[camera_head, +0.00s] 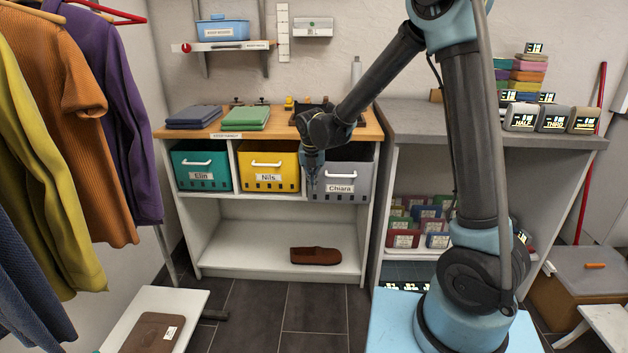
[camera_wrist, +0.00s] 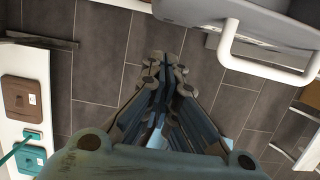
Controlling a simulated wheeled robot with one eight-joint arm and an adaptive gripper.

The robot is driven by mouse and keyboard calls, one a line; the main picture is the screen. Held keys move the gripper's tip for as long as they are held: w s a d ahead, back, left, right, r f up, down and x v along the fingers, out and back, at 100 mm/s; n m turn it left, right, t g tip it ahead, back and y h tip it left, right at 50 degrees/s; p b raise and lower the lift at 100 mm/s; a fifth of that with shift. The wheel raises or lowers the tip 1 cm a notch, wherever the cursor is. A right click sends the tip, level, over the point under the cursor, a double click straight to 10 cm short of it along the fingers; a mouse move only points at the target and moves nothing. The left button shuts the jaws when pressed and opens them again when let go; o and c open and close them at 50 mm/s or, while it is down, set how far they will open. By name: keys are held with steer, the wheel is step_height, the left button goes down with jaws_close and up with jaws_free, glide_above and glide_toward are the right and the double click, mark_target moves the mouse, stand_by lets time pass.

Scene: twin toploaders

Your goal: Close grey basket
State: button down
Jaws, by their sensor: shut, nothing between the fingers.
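The grey basket (camera_head: 348,188), labelled Chiara, is in the right bay of the white shelf unit. It sits out past the teal and yellow baskets, and part of its dark inside shows above its front. In the wrist view its grey front (camera_wrist: 200,10) and white handle (camera_wrist: 270,68) are at the upper right. My gripper (camera_head: 312,180) is shut and empty, pointing down at the basket's left front. In the wrist view the closed fingers (camera_wrist: 165,65) are left of the handle, over the floor. I cannot tell whether they touch the basket. My wrist hides the basket's upper left.
The teal basket (camera_head: 200,174) and yellow basket (camera_head: 268,180) sit left of the grey one. A grey-topped shelf unit (camera_head: 430,122) stands to the right, hanging clothes (camera_head: 75,120) at left. Dark tiled floor (camera_head: 310,310) is clear in front.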

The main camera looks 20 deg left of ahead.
steer(key=s+d+r+t, duration=0.15)
steer(key=s+r, duration=0.25)
steer(key=r, duration=0.5)
steer(key=w+a+f, duration=0.1)
steer(key=w+f, duration=0.6)
steer(key=f, duration=0.2)
steer(key=shift+w+a+f, duration=0.2)
steer(key=shift+w+a, duration=0.05)
steer(key=shift+w, duration=0.1)
stand_by(0.4)
steer(key=w, duration=0.2)
steer(key=w+a, duration=0.1)
steer(key=w, duration=0.1)
steer(key=shift+w, duration=0.15)
steer(key=shift+d, duration=0.1)
